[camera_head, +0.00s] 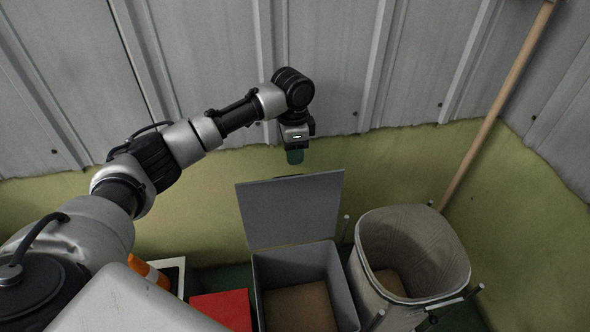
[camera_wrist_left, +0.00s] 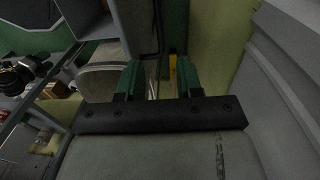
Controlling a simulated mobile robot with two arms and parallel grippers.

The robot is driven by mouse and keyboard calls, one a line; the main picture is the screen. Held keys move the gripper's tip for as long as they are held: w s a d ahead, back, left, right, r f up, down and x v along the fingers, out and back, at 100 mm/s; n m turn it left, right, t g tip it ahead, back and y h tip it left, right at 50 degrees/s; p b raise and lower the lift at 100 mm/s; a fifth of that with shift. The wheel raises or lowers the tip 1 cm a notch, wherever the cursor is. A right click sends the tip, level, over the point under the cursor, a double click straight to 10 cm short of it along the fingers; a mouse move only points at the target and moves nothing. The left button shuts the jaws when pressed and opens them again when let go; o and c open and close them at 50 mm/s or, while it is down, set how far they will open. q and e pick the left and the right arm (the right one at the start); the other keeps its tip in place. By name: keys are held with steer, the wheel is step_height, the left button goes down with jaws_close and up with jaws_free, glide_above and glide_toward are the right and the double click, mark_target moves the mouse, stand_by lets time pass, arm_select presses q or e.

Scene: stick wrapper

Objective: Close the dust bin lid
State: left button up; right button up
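The dust bin is a grey square box (camera_head: 257,285) with a brown bottom, standing low in the middle of the head view. Its flat grey lid (camera_head: 290,212) is open and stands nearly upright at the back of the box. My left gripper (camera_head: 295,157) points down just above the lid's top edge, near the wall, with a small visible gap to the lid. In the left wrist view its two green fingers (camera_wrist_left: 160,80) are apart with nothing held between them. My right gripper is in neither view.
A round grey bin (camera_head: 437,250) stands right of the box. A red block (camera_head: 222,309) and an orange-and-white object (camera_head: 148,272) lie to the left. A wooden pole (camera_head: 495,105) leans at the right. The metal and yellow wall (camera_head: 200,185) is close behind.

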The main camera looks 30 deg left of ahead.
arm_select(q)
step_height(320, 180, down, 6)
steer(key=shift+f+b, duration=0.1)
steer(key=shift+b, duration=0.4)
steer(key=shift+d+f, duration=0.1)
steer(key=shift+f, duration=0.2)
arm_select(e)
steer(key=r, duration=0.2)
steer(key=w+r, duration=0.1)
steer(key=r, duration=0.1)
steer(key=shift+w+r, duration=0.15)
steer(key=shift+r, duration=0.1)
arm_select(q)
jaws_close()
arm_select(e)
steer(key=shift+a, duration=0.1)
